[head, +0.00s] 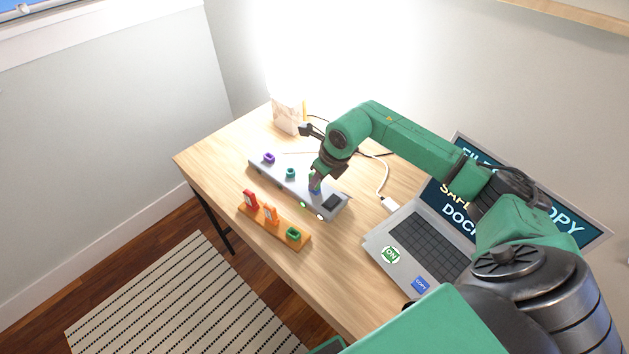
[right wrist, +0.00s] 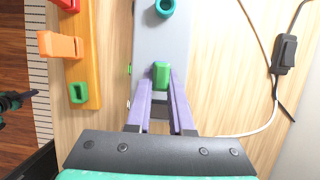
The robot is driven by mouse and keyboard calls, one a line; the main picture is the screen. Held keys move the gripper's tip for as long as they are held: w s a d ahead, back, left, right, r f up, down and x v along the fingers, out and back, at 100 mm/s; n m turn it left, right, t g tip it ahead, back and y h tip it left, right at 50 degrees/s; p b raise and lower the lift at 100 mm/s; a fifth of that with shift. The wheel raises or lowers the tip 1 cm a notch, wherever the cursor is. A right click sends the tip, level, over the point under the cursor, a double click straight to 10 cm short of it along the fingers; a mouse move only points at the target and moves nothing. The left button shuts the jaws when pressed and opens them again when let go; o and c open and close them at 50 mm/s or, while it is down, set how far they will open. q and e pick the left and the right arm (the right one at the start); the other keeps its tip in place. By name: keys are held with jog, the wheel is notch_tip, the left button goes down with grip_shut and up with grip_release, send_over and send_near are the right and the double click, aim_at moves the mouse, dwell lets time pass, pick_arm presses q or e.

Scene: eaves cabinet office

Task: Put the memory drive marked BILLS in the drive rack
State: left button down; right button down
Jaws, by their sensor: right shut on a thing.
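My right gripper (head: 314,186) is over the near right part of a grey dock bar (head: 332,206). In the right wrist view its fingers (right wrist: 161,84) are shut on a green piece (right wrist: 161,72), which is at the bar; whether it is seated or lifted I cannot tell. An orange rack (head: 285,236) lies beside the bar. It bears a red drive (head: 250,200), an orange drive (head: 270,214) and a green loop-shaped drive (head: 293,233). No BILLS marking is readable. A dark gripper (right wrist: 14,101), likely my left, shows at the wrist view's left edge; its jaws are unclear.
The grey bar also bears a purple loop (head: 269,158) and a teal loop (head: 290,172). An open laptop (head: 410,250) stands to the right, joined by a white cable (head: 385,180). A patterned box (head: 288,115) stands at the back. The desk's left end is clear.

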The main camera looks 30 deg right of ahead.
jog(key=shift+r, duration=0.3)
jog(key=shift+r+p, duration=1.05)
jog(key=shift+r, duration=0.5)
